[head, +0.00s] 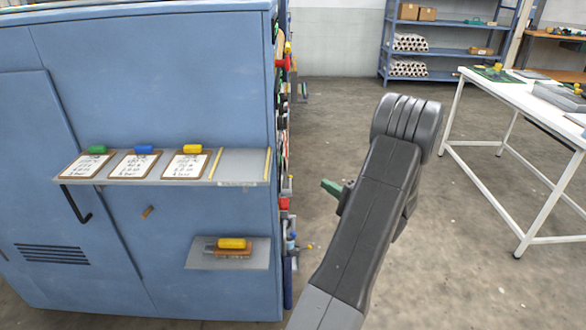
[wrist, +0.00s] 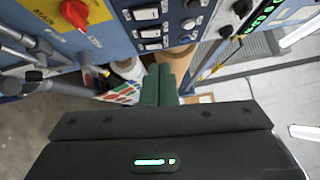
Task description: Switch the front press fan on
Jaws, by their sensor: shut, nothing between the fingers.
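In the wrist view a blue control panel (wrist: 122,20) fills the top. It carries a column of several rocker switches (wrist: 150,32) with small labels that I cannot read, so I cannot tell which is the front press fan or its state. My gripper (wrist: 162,72) has green fingers, shut and empty, pointing towards the area just below these switches. The fingertips appear apart from the panel, though the gap is hard to judge. In the head view my gripper (head: 330,187) shows partly behind my arm, right of the blue cabinet (head: 150,70); the switches are hidden there.
Round knobs (wrist: 190,22) lie right. A shelf with clipboards (head: 236,168) juts from the cabinet. A white table (head: 530,110) stands right.

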